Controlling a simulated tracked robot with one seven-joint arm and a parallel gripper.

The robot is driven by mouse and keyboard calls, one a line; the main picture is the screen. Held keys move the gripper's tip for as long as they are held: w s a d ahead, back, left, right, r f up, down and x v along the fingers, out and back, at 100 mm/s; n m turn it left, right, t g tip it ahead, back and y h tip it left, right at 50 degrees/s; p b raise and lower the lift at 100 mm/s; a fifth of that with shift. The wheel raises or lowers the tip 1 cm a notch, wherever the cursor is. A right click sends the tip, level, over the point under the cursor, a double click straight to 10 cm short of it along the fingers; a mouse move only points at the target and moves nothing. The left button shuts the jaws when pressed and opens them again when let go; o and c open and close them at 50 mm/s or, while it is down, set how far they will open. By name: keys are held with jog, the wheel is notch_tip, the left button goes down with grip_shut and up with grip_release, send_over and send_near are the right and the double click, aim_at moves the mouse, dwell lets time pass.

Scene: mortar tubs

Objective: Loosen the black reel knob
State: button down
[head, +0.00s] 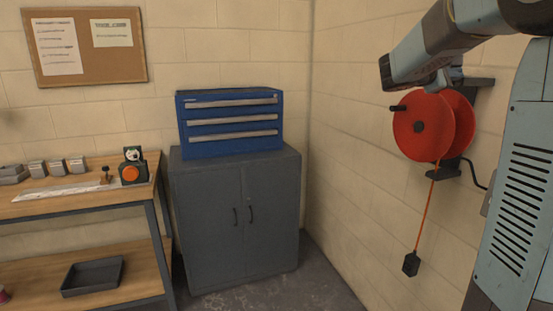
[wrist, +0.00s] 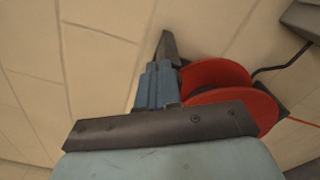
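The red reel (head: 421,126) hangs on the right wall with its disc facing out to the left. A black peg-like knob (head: 398,108) sticks out from the disc near its upper left edge, and a dark hub (head: 419,127) sits at its centre. I cannot tell which is the named knob. My gripper (head: 446,84) is above the reel, apart from the peg. In the wrist view the reel (wrist: 262,108) shows right of my gripper (wrist: 168,42), whose fingers are close together and look shut with nothing seen between them. The peg and hub are hidden there.
An orange cord (head: 426,214) hangs from the reel to a black plug (head: 411,264). A dark wall bracket (head: 480,83) holds the reel. A grey cabinet (head: 235,220) with a blue drawer chest (head: 230,124) stands left, beside a wooden bench (head: 75,205). Wall left of the reel is bare.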

jog(key=shift+s+v, duration=0.2)
jog(key=shift+v, duration=2.25)
